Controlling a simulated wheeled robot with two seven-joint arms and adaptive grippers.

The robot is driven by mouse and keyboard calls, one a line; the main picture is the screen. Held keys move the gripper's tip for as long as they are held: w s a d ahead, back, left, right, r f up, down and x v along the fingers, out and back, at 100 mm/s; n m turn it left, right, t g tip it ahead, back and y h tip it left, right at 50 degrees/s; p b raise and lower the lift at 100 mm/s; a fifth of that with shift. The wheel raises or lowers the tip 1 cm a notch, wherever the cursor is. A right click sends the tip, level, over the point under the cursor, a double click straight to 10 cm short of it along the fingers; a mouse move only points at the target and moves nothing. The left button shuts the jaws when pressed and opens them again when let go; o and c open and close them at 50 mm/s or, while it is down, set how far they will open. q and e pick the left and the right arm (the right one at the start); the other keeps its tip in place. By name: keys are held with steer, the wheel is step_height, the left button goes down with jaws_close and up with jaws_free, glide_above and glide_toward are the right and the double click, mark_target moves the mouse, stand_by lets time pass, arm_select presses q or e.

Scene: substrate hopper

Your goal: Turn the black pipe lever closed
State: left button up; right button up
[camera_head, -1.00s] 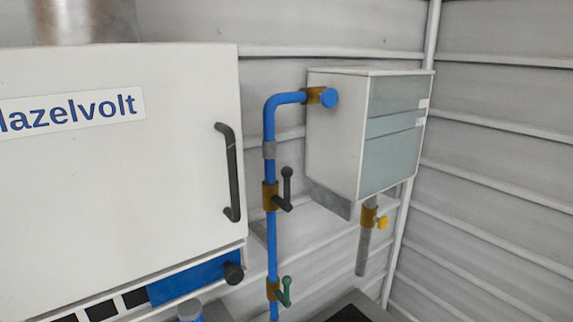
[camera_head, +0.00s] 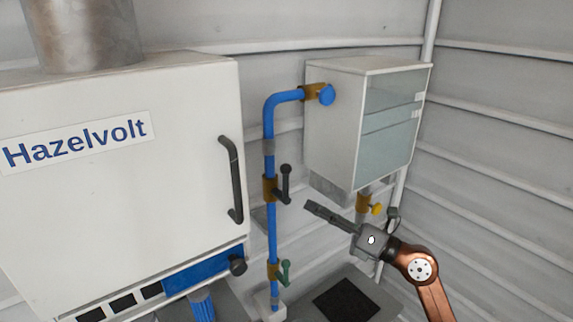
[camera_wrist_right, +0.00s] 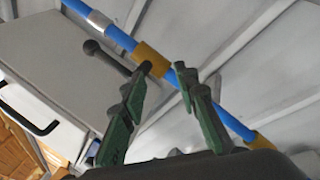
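The black lever (camera_head: 285,183) sits on the middle brass valve of the vertical blue pipe (camera_head: 269,220). Its arm stands upright along the pipe, with a round knob on top. My right gripper (camera_head: 309,207) points left at the lever from the lower right, apparently just short of it. In the right wrist view my right gripper (camera_wrist_right: 163,70) has its fingers apart with nothing between them. There the black lever (camera_wrist_right: 108,57) reaches up left from the brass valve (camera_wrist_right: 151,59), partly hidden behind the left finger. My left gripper is out of view.
A green lever (camera_head: 285,271) sits lower on the same pipe. The white Hazelvolt cabinet (camera_head: 190,110) with a black handle (camera_head: 233,180) stands left. A wall box (camera_head: 335,130) hangs at upper right, above a yellow valve handle (camera_head: 376,209).

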mark_target(290, 171)
steer(key=s+a+r+n+t+h+p, duration=0.1)
steer(key=s+r+n+h, duration=0.15)
steer(key=r, duration=0.25)
steer(key=s+a+r+n+h+p, duration=0.1)
steer(key=s+a+r+n, duration=0.1)
steer(key=s+r+n, duration=0.3)
steer(key=shift+m, duration=0.75)
steer(key=w+a, duration=0.1)
steer(key=w, duration=0.1)
steer(key=w+a+p, duration=0.1)
steer(key=w, duration=0.1)
steer(key=w+a+r+p, duration=0.1)
steer(key=w+a, duration=0.1)
steer(key=shift+w, duration=0.25)
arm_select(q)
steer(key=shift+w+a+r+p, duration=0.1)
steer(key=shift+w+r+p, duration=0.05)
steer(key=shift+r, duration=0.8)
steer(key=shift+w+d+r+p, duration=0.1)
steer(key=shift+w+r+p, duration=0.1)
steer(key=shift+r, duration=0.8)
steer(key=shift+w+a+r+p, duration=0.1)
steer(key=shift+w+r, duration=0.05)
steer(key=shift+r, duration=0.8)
arm_select(e)
steer(key=shift+x, duration=0.8)
steer(key=shift+f, duration=0.15)
steer(key=shift+c, duration=0.3)
jaws_close()
steer(key=shift+d, duration=0.1)
